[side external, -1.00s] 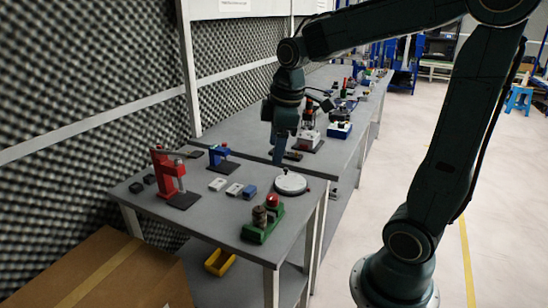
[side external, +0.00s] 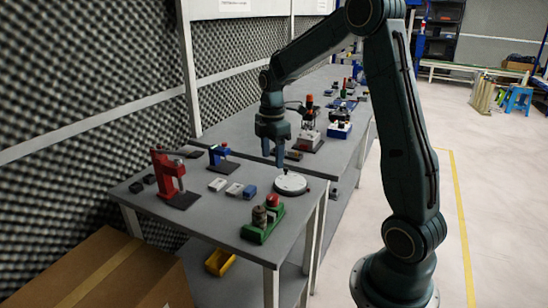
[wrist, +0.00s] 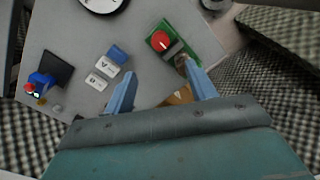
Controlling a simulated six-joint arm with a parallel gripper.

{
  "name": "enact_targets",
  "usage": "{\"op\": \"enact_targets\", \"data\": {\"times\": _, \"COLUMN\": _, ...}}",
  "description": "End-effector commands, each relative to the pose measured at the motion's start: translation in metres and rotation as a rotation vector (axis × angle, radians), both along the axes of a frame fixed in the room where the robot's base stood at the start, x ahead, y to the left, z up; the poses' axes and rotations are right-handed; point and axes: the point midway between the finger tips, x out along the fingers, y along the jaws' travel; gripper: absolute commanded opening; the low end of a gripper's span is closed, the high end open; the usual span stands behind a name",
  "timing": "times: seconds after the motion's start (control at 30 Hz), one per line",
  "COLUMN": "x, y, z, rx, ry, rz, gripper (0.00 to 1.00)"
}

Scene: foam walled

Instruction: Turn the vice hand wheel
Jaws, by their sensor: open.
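A white round disc (side external: 290,183) with a small dark knob lies on the grey table. It may be the hand wheel, but I cannot tell for sure. It is partly cut off at the top of the wrist view (wrist: 103,3). A red press-like device (side external: 166,176) with a lever stands at the table's left, and a smaller blue one (side external: 219,156) stands behind it. No part is clearly a vice. My gripper (side external: 273,160) points down above the table, behind the disc, open and empty. Both fingers show apart in the wrist view (wrist: 161,90).
A green base (side external: 262,228) with a red button stands near the front edge. Small white and blue blocks (side external: 234,189) lie mid-table. A yellow bin (side external: 219,262) is below, and a cardboard box (side external: 105,270) is at front left. Further devices stand on the table behind.

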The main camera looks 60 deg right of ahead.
Motion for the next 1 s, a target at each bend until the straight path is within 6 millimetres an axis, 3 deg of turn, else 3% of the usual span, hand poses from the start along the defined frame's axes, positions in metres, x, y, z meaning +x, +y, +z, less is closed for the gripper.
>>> {"op": "enact_targets", "data": {"times": 0.37, "x": -0.001, "y": 0.001, "z": -0.022, "rx": 0.002, "ry": 0.003, "rz": -0.001, "gripper": 0.56}}
{"op": "enact_targets", "data": {"times": 1.0, "x": -0.001, "y": 0.001, "z": -0.115, "rx": 0.002, "ry": 0.003, "rz": -0.002, "gripper": 0.56}}
